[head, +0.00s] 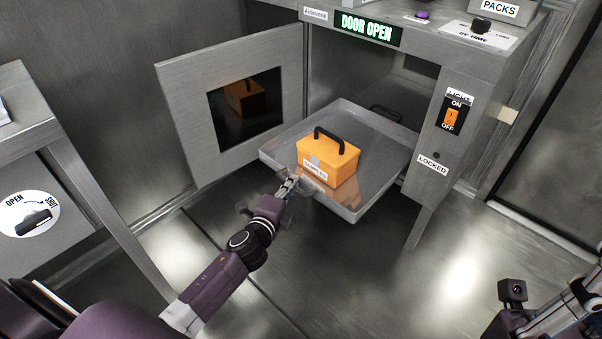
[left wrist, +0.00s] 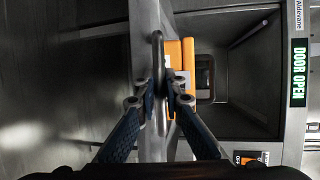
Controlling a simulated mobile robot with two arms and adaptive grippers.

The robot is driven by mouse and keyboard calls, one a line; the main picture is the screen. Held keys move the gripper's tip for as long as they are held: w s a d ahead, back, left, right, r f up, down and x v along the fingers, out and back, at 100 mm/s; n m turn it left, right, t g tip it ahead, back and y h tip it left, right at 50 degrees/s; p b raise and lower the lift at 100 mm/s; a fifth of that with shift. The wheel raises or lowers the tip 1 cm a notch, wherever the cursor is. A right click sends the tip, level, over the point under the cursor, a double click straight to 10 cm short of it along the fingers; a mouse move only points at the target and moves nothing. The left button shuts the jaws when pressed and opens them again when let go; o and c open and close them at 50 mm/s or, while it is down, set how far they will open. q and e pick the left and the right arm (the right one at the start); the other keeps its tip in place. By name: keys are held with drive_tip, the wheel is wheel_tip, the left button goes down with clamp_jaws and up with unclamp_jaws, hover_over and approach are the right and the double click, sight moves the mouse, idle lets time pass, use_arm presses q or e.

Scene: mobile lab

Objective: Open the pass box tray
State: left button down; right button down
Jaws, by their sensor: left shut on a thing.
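The pass box tray (head: 385,180) is a shallow metal tray sticking well out of the open pass box, level, with an orange box (head: 328,160) standing on it. My left gripper (head: 290,183) is at the tray's front edge. In the left wrist view its fingers (left wrist: 160,97) are shut on the tray's handle (left wrist: 158,60), a grey metal bar. The orange box (left wrist: 187,52) shows partly behind the handle. Part of my right arm shows at the lower right corner of the head view; its fingertips cannot be made out.
The pass box door (head: 185,120), with a dark window, stands swung open to the left. A sign (head: 367,28) above the opening reads DOOR OPEN. A post with an orange switch (head: 452,117) stands right of the tray. The floor in front is clear.

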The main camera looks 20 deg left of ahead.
use_arm(q)
drive_tip(key=shift+s+a, duration=0.2)
drive_tip(key=shift+s, duration=0.35)
drive_tip(key=shift+s+a, duration=0.2)
drive_tip(key=shift+s, duration=0.35)
drive_tip(key=c, duration=2)
unclamp_jaws()
drive_tip(key=shift+s, duration=0.1)
drive_tip(key=s, duration=0.4)
drive_tip(key=s+r, duration=0.1)
drive_tip(key=s, duration=0.2)
drive_tip(key=s+r, duration=0.1)
drive_tip(key=s, duration=0.3)
drive_tip(key=shift+s+d+r, duration=0.1)
drive_tip(key=shift+s+d, duration=0.2)
